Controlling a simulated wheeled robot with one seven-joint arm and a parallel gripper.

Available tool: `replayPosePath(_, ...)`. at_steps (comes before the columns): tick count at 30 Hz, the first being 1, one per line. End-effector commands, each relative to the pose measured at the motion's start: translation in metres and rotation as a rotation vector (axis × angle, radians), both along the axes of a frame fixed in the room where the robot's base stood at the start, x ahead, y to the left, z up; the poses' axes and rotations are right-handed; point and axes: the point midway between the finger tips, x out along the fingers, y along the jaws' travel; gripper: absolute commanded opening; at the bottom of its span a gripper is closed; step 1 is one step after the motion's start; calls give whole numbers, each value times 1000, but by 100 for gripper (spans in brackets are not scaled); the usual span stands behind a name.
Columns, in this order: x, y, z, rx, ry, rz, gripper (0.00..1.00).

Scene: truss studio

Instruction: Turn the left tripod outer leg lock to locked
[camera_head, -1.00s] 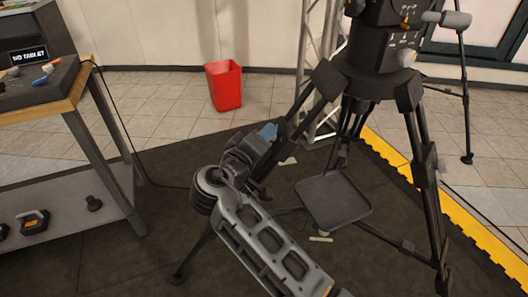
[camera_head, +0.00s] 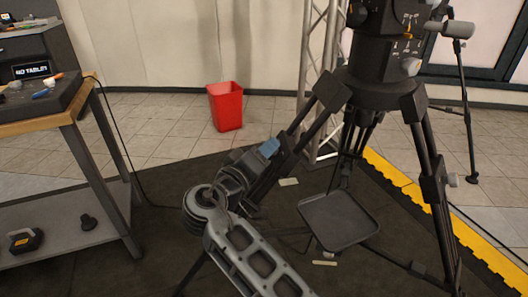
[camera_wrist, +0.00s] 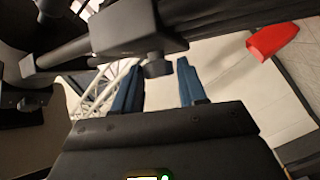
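The black tripod (camera_head: 385,92) stands on the dark mat with its legs spread. Its left outer leg (camera_head: 318,128) slopes down behind my gripper (camera_head: 268,148). In the wrist view, the leg's black clamp collar (camera_wrist: 125,30) crosses the top, with a small dark lock knob (camera_wrist: 157,66) sticking out below it. My gripper (camera_wrist: 157,85) has two blue fingers set apart, one on each side of the knob's line. The knob appears between or just beyond the fingertips; I see no contact. The knob is hidden in the head view.
A black tray (camera_head: 338,220) sits low between the tripod legs. A red bin (camera_head: 225,106) stands behind on the tiles. A workbench (camera_head: 62,110) is at the left, a metal truss (camera_head: 322,70) behind the tripod. Yellow edging (camera_head: 400,182) borders the mat at right.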

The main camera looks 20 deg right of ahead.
Motion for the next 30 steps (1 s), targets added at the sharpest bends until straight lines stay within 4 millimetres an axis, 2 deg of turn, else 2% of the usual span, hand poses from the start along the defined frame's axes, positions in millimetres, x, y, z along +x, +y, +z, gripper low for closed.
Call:
replayPosePath(1,0,0,0,0,0,0,47)
replayPosePath(5,0,0,1,0,-2,0,59)
replayPosePath(14,-1,3,1,0,-2,2,60)
replayPosePath(27,-40,52,4,0,-1,3,60)
replayPosePath(30,-45,59,4,0,-2,2,60)
